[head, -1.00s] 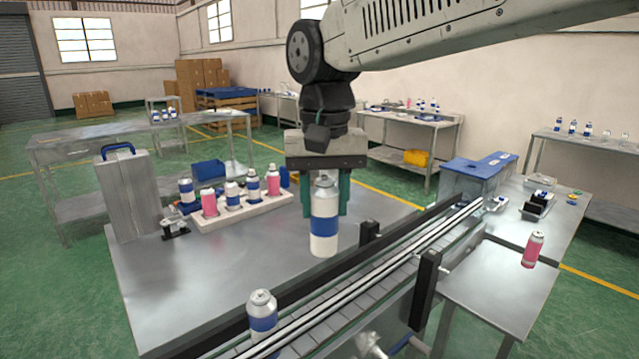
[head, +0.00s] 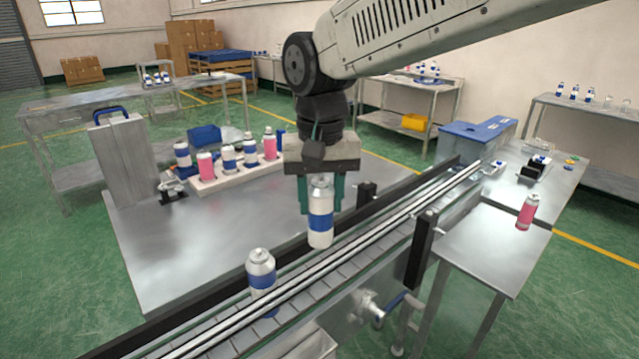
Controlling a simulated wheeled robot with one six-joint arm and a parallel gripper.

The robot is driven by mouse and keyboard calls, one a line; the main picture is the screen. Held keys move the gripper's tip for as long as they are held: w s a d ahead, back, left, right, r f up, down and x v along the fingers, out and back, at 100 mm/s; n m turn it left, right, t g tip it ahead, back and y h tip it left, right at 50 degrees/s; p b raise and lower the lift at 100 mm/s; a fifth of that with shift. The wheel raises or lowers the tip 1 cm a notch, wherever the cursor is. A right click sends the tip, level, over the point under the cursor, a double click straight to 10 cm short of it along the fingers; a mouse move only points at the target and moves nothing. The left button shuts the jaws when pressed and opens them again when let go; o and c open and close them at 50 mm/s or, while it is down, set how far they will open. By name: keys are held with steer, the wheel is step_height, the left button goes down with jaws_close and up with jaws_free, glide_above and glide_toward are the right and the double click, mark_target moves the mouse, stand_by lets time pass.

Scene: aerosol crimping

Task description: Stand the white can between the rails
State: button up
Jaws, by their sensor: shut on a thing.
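My gripper (head: 320,193) is shut on a white can (head: 320,226) with a blue band and a silver top. The can is upright, with the green fingers on either side of its upper part. In the picture its base overlaps the far black rail (head: 290,252) of the conveyor; its exact height above the belt is hard to tell. The silver rails (head: 355,262) run along the belt (head: 215,325). A second white can with a blue band (head: 262,277) stands on the belt at the lower left, beside the silver rails.
A white rack (head: 235,178) holds several white and pink cans behind on the left. A grey case (head: 122,168) stands left of it. Black posts (head: 421,250) rise beside the conveyor. A pink can (head: 527,212) stands on the right table.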

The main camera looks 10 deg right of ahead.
mark_target(321, 238)
steer(key=shift+f, duration=3.45)
steer(key=shift+s+f, duration=0.2)
steer(key=shift+f, duration=0.4)
steer(key=o, duration=1.2)
steer(key=shift+c, duration=0.2)
steer(key=shift+o, duration=0.7)
steer(key=shift+a+r, duration=0.1)
steer(key=shift+r, duration=3.9)
